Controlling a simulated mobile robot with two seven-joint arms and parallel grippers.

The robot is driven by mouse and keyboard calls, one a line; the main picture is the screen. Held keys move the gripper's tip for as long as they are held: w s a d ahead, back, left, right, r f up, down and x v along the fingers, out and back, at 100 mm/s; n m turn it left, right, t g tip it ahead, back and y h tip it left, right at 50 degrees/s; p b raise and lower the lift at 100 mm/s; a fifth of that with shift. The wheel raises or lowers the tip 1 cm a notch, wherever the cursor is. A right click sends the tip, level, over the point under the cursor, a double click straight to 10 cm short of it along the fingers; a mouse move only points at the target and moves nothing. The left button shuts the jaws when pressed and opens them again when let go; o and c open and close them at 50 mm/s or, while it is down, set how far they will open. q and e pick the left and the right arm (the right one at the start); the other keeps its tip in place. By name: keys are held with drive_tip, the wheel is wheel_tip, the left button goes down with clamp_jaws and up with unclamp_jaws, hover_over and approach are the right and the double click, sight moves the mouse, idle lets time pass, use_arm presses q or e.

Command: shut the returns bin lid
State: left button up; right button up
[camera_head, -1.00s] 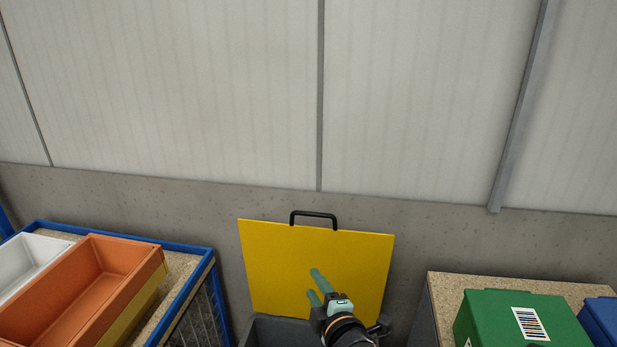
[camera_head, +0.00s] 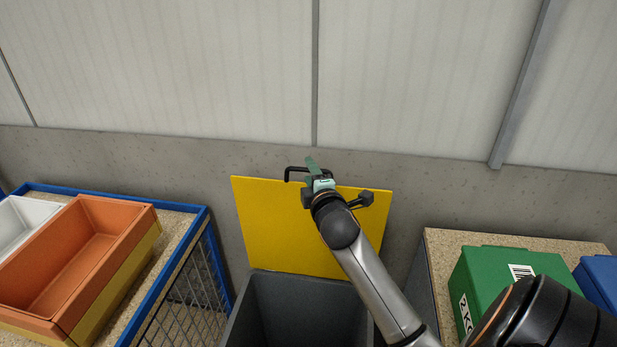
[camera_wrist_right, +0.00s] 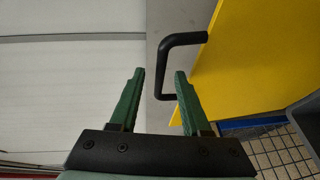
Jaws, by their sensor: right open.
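The returns bin (camera_head: 300,305) is a dark grey open bin below centre in the head view. Its yellow lid (camera_head: 270,230) stands raised, near upright, against the concrete wall. A black bar handle (camera_head: 290,172) is on the lid's top edge, partly hidden by my right gripper (camera_head: 312,165). In the right wrist view, my gripper (camera_wrist_right: 160,85) has its two green fingers apart. The black handle (camera_wrist_right: 163,65) shows just beyond the fingertips, near the right finger, with the yellow lid (camera_wrist_right: 250,60) at right. I cannot tell whether a finger touches the handle. My left gripper is not in view.
At left, a blue-framed mesh stand (camera_head: 180,285) carries orange (camera_head: 70,260) and white (camera_head: 20,225) trays. At right, a speckled-top bench (camera_head: 450,240) holds a green box (camera_head: 490,280) and a blue box (camera_head: 600,280). The wall (camera_head: 130,155) is close behind the lid.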

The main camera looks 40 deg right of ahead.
drive_tip(key=shift+x, duration=1)
clamp_jaws()
drive_tip(key=shift+f, duration=0.1)
idle(0.7)
